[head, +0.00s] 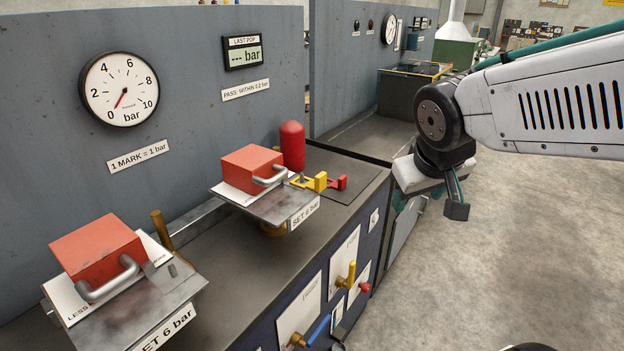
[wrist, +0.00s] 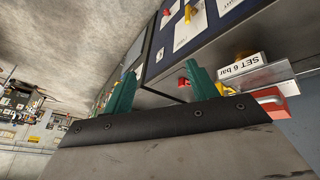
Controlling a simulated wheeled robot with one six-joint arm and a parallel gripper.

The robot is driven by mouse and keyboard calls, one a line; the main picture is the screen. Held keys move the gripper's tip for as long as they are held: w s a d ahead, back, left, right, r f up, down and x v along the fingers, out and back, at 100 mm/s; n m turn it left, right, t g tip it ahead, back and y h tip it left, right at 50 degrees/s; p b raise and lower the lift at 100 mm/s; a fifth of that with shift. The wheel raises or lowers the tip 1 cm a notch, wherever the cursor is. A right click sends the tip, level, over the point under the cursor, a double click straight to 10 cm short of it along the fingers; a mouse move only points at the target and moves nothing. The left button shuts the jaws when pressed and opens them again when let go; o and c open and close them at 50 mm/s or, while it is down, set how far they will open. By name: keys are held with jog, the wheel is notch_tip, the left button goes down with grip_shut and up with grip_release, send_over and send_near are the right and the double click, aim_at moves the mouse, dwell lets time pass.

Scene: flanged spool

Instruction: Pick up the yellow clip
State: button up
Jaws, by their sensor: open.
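The yellow clip (head: 320,182) is a small angular piece beside the right edge of the farther weight plate, over the dark bench top. A similar red clip (head: 340,183) is just to its right. In the wrist view a bit of yellow clip (wrist: 219,88) shows beside a finger, partly hidden, and the red clip (wrist: 183,82) shows between the fingers. My gripper (head: 432,198) is open and empty, off the bench's right end, to the right of both clips and apart from them. Its teal fingers also show in the wrist view (wrist: 160,85).
A red cylinder (head: 292,146) stands behind the clips. A red block (head: 252,165) with a handle sits on the farther plate (head: 262,205), and another red block (head: 97,250) sits nearer. Valve handles (head: 346,275) stick out of the bench front. Open floor (head: 520,260) lies right.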

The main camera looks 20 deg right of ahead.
jog(key=w+d+t, duration=0.2)
jog(key=w, duration=0.4)
jog(key=n+t+y, duration=0.4)
jog(key=n+y, duration=0.4)
jog(key=y, duration=0.2)
send_near(318, 176)
jog(key=w, duration=0.1)
jog(key=w+f, duration=0.1)
jog(key=w, duration=0.1)
jog(key=w+a+f, duration=0.1)
jog(key=shift+w+f, duration=0.2)
jog(key=shift+f, duration=0.05)
jog(key=shift+w+a+f+y, duration=0.1)
jog(key=shift+w+a+y, duration=0.05)
jog(key=shift+a+y, duration=0.15)
jog(key=x, duration=0.7)
jog(key=shift+a+f, duration=0.1)
jog(key=c, duration=1.1)
